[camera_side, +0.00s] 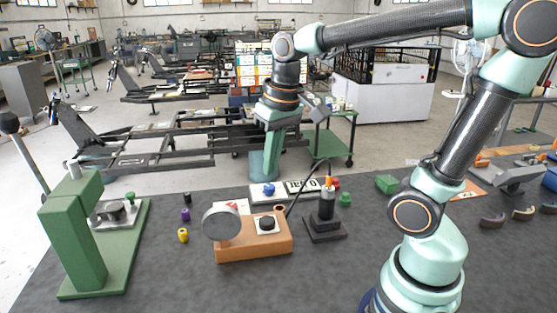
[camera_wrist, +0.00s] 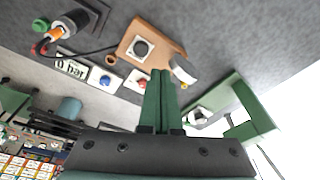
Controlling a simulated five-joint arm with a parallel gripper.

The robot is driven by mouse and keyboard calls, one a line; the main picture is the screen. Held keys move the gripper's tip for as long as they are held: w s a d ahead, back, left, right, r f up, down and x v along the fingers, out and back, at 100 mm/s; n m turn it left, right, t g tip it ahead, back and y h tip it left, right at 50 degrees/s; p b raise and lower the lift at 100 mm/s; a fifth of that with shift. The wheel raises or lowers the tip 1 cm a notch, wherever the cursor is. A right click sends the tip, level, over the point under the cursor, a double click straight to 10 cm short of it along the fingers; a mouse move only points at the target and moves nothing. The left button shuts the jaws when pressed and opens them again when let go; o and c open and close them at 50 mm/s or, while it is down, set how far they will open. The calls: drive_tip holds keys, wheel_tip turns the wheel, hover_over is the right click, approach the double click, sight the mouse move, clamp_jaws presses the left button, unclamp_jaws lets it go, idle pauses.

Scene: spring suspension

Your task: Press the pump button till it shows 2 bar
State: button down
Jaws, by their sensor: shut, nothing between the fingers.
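My gripper (camera_side: 264,172) is shut and empty, its green fingers pointing down above the far edge of the dark table. In the wrist view its fingertips (camera_wrist: 160,73) are together. A blue button (camera_side: 268,189) sits on a white plate just below the fingertips in the side view; it also shows in the wrist view (camera_wrist: 105,80), left of the fingers. A gap separates them in the wrist view. A white display (camera_wrist: 72,69) beside it reads "0 bar"; in the side view the display (camera_side: 303,185) appears upside down. Neither button is labelled legibly as the pump's.
A brown block (camera_side: 255,249) carries a round grey disc (camera_side: 221,223) and a black knob (camera_side: 267,223). A black stand (camera_side: 325,230) with an orange-topped cylinder and a cable stands to its right. A green press-like fixture (camera_side: 75,235) is at left. Small coloured pieces lie between.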

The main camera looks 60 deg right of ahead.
drive_tip(key=w+d+m+g, duration=0.1)
drive_tip(key=w+g, duration=0.1)
drive_tip(key=m+g+y, duration=0.1)
drive_tip(key=m+g, duration=0.5)
hover_over(273, 223)
drive_tip(key=w, duration=0.2)
wheel_tip(273, 223, down, 6)
drive_tip(key=shift+w+d+f+m+g+y, duration=0.15)
drive_tip(key=shift+f+m+g+y, duration=0.1)
drive_tip(key=shift+f+g, duration=0.15)
drive_tip(key=shift+w+d+f+m+g+y, duration=0.15)
drive_tip(key=shift+f+m+g, duration=0.15)
drive_tip(key=shift+f, duration=0.15)
drive_tip(key=shift+f, duration=4.4)
drive_tip(key=shift+f, duration=0.15)
drive_tip(key=shift+f, duration=0.25)
